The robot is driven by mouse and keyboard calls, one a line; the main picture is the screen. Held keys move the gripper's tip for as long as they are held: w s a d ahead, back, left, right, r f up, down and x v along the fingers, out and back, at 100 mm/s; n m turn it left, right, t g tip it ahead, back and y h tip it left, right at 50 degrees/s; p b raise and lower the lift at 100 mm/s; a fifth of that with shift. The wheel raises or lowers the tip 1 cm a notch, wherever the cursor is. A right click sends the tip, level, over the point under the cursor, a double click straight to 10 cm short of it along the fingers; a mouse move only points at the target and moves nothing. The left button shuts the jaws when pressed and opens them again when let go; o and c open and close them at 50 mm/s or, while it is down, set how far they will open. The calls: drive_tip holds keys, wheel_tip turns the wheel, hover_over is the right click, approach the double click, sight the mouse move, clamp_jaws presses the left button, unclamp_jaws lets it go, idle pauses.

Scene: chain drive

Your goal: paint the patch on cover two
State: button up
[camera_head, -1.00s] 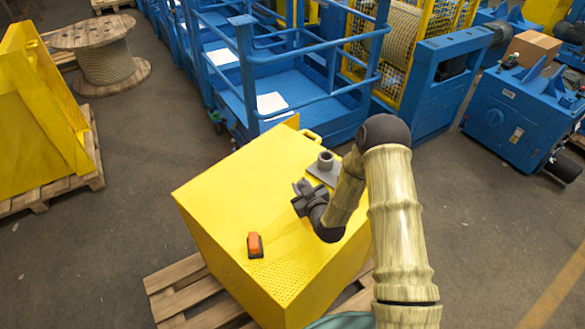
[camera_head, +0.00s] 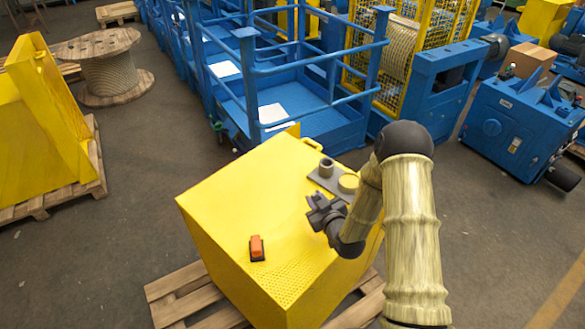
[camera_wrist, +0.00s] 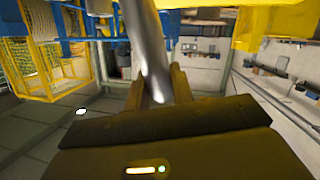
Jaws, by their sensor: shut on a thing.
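A yellow box-shaped cover (camera_head: 240,200) stands on a wooden pallet; I cannot tell whether it is cover two. No distinct patch stands out on its top. My gripper (camera_head: 322,212) is over the right part of this top, left of a grey holder plate (camera_head: 315,178)'s lower right end. In the wrist view my gripper (camera_wrist: 158,92) is shut on a smooth grey rod (camera_wrist: 150,48), whose far end runs out of the picture. The plate bears a grey cup (camera_head: 326,167) and a round yellow-topped container (camera_head: 348,183). An orange block with a black base (camera_head: 257,248) sits on the cover's top.
Another yellow cover (camera_head: 40,140) stands on a pallet at the left. A wooden cable spool (camera_head: 105,65) is behind it. Blue railed platforms (camera_head: 300,105) stand close behind the middle cover. A blue machine (camera_head: 515,125) is at the right. Bare floor lies on both sides.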

sight(317, 193)
drive_tip(key=r, duration=0.1)
drive_tip(key=r+p, duration=0.1)
drive_tip(key=r, duration=0.2)
drive_tip(key=shift+w+r+p, duration=0.1)
drive_tip(key=shift+w+p, duration=0.2)
drive_tip(key=shift+p, duration=0.1)
drive_tip(key=shift+d+r, duration=0.2)
drive_tip(key=shift+r, duration=0.05)
drive_tip(key=shift+s+r, duration=0.2)
drive_tip(key=shift+r, duration=0.15)
drive_tip(key=shift+a, duration=0.2)
drive_tip(key=shift+s+d, duration=0.1)
